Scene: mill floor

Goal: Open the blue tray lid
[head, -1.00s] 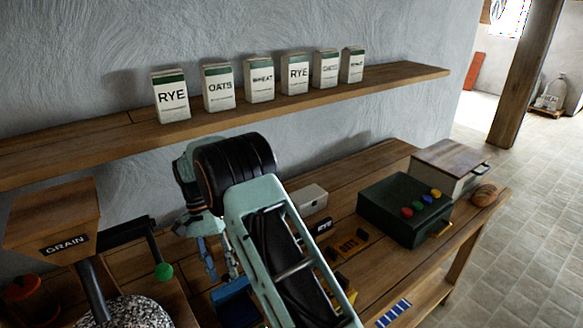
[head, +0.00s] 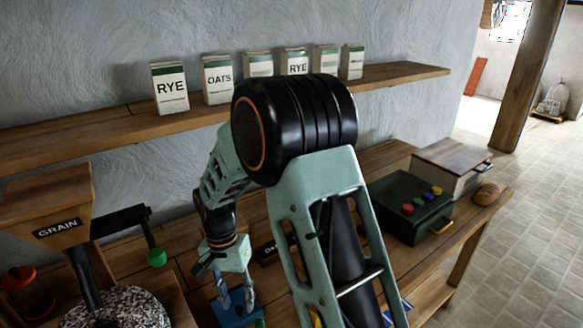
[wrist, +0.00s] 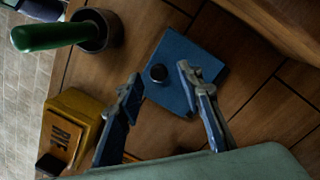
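The blue tray lid (wrist: 188,60) is a flat blue square with a small black knob (wrist: 158,73) in the wrist view. It lies flat on the wooden bench; whether a tray is beneath it cannot be seen. In the head view the blue tray (head: 238,314) shows at the bottom, partly behind my gripper (head: 236,292). My gripper (wrist: 160,76) is open, pointing down over the lid. In the wrist view the knob appears between its two blue fingertips, with nothing gripped. Whether the fingers touch the lid cannot be told.
A yellow box labelled RYE (wrist: 72,115) and a green-handled tool (wrist: 50,36) in a dark cup stand close by. A grain hopper (head: 45,205) with a green-knobbed crank is at left. A dark green box (head: 392,208) is at right. A shelf (head: 120,125) with several packets runs above.

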